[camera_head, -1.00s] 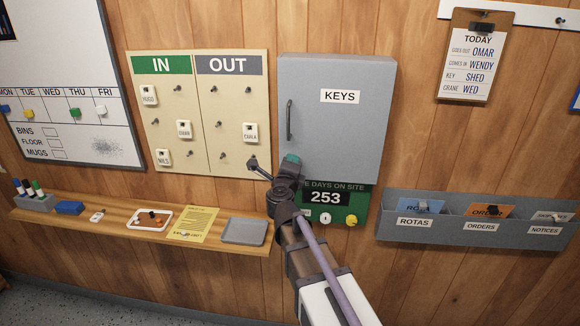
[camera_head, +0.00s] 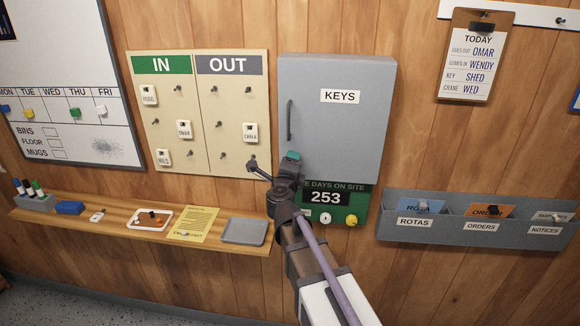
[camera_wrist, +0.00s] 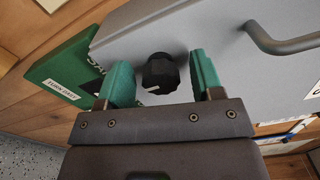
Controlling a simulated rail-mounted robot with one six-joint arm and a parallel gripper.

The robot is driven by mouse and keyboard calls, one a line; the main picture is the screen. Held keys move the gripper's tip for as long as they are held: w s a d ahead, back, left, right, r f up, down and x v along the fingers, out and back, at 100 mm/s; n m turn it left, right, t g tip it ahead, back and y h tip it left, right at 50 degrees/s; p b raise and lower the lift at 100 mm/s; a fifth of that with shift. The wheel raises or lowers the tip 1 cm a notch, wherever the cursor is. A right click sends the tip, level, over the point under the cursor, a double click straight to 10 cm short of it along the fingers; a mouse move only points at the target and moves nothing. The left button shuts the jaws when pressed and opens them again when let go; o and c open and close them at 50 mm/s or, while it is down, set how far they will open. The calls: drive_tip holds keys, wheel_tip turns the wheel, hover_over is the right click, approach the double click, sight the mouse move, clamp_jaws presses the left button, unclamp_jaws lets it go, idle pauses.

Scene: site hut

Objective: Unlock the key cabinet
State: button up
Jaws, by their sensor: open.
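The grey key cabinet (camera_head: 350,130) hangs on the wood wall with its door shut, a KEYS label and a dark bar handle (camera_head: 289,120) on the left. In the wrist view a black ribbed knob (camera_wrist: 160,74) with a white mark sits on the cabinet's grey face. My gripper (camera_wrist: 164,80) is open, with one green finger on each side of the knob. Contact between fingers and knob cannot be made out. In the head view my gripper (camera_head: 291,158) is at the door's lower left corner and hides the knob.
A green days-on-site board (camera_head: 361,197) is right below the cabinet. The IN/OUT board (camera_head: 200,105) hangs close on the left. A wooden shelf (camera_head: 110,222) with a grey tray (camera_head: 244,231) runs below it. A grey file rack (camera_head: 456,232) is at lower right.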

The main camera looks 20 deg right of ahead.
drive_tip(key=v, duration=1)
drive_tip(key=shift+s, duration=0.4)
drive_tip(key=shift+a, duration=0.15)
